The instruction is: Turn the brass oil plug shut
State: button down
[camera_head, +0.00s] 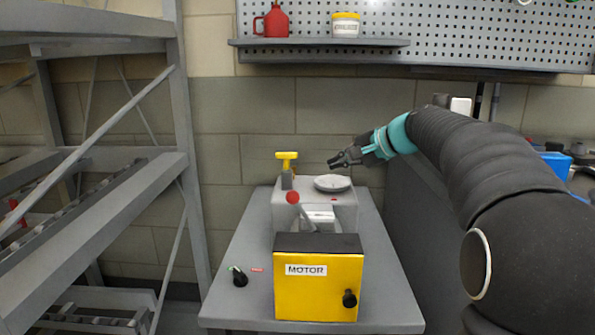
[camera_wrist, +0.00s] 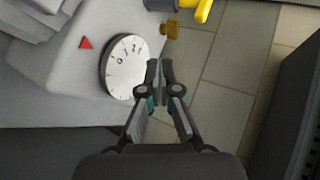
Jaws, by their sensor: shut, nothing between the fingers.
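A small brass-coloured piece (camera_wrist: 172,30), which looks like the oil plug, sticks out from the grey machine's edge near the top of the wrist view. I cannot make it out in the head view, and how far it is turned is too small to tell. My gripper (camera_head: 334,162) is shut and empty, above and behind the white dial on the machine in the head view. In the wrist view my gripper (camera_wrist: 160,66) has its fingertips together beside the dial's edge, below the brass piece in the picture and apart from it.
The grey machine carries a numbered white dial (camera_wrist: 126,70), a yellow T-handle (camera_head: 286,156) and a red-knobbed lever (camera_head: 293,197). A yellow MOTOR box (camera_head: 316,294) stands in front on the grey table (camera_head: 393,300).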

aim_at(298, 182)
jog(key=x, duration=0.8)
jog(key=r+p+x, duration=0.1)
jog(key=x, duration=0.3)
jog(key=shift+w+a+r, duration=0.1)
jog(key=shift+w+a, duration=0.1)
jog(key=shift+a, duration=0.05)
jog(key=shift+w+a, duration=0.6)
